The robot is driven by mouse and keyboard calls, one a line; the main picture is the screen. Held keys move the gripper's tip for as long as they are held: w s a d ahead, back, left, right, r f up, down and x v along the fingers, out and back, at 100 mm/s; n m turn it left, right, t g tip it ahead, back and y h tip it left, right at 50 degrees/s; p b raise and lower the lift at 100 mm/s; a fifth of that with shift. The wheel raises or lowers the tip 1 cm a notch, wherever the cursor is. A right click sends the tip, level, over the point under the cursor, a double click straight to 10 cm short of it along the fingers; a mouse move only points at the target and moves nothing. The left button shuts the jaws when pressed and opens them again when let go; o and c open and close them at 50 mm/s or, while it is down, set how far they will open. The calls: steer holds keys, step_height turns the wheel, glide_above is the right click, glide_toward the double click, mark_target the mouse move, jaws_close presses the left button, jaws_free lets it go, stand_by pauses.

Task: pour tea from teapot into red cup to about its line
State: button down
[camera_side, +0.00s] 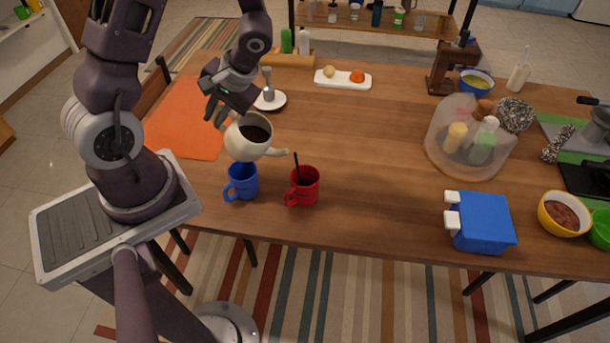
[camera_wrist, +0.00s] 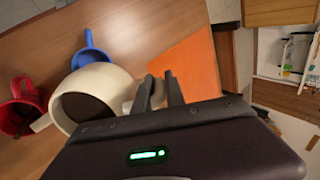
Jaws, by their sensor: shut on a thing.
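A cream teapot (camera_side: 239,146) with dark tea inside hangs above the table, tilted slightly with its spout to the right. My gripper (camera_side: 221,106) is shut on its handle side. The teapot (camera_wrist: 112,78) fills the middle of the wrist view, beside my gripper's fingers (camera_wrist: 163,92). The red cup (camera_side: 307,188) stands upright on the table, just below and right of the spout tip. It also shows at the left of the wrist view (camera_wrist: 30,92). A thin dark line rises from the cup near the spout; I cannot tell if it is tea or a stick. The tea level is unclear.
A blue cup (camera_side: 243,183) stands below the teapot, left of the red cup. An orange mat (camera_side: 187,139) lies at left, and a white saucer (camera_side: 277,103) behind. A clear tub of bottles (camera_side: 437,148) and a blue box (camera_side: 482,224) stand right. The middle table is clear.

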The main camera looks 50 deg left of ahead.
steer(key=shift+w+d+r+y, duration=0.3)
steer(key=shift+w+d, duration=0.1)
steer(key=shift+d, duration=0.1)
stand_by(1.2)
steer(key=shift+s+a+f+t+h, duration=1.9)
steer(key=shift+a+f+h, duration=1.1)
steer(key=shift+f, duration=0.35)
steer(key=w+d+r+m, duration=0.4)
steer(key=w+d, duration=0.3)
steer(key=w, duration=0.5)
steer(key=w+d+r+m, duration=0.1)
steer(key=w+d+r, duration=0.2)
steer(key=d, duration=0.3)
steer(key=w+d+r+m, duration=0.1)
steer(key=w+d+r, duration=0.1)
steer(key=d, duration=0.4)
steer(key=shift+w+d+r+m, duration=0.3)
steer(key=shift+w+r, duration=0.1)
steer(key=shift+w, duration=0.1)
steer(key=shift+a, duration=0.1)
